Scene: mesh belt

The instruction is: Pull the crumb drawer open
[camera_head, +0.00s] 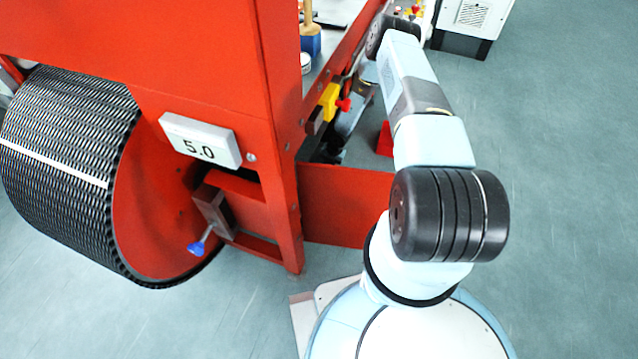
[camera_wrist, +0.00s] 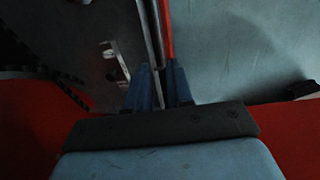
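My gripper (camera_wrist: 159,84) shows at the bottom centre of the wrist view, with two blue fingers a small gap apart. A thin grey metal strip (camera_wrist: 152,30) runs down into that gap, with a red edge (camera_wrist: 168,30) along its right side. I cannot tell whether the fingers touch the strip or whether it belongs to the crumb drawer. In the head view my gripper is hidden at the far end of my arm, beside the red machine frame (camera_head: 210,70). I cannot make out the crumb drawer for certain in either view.
The black mesh belt (camera_head: 65,170) wraps a roller at left. A blue-tipped screw (camera_head: 203,243) and a yellow-and-red fitting (camera_head: 332,101) stick out from the frame. A red panel (camera_head: 345,205) stands beside my base. The grey-green floor (camera_head: 570,150) is clear at right.

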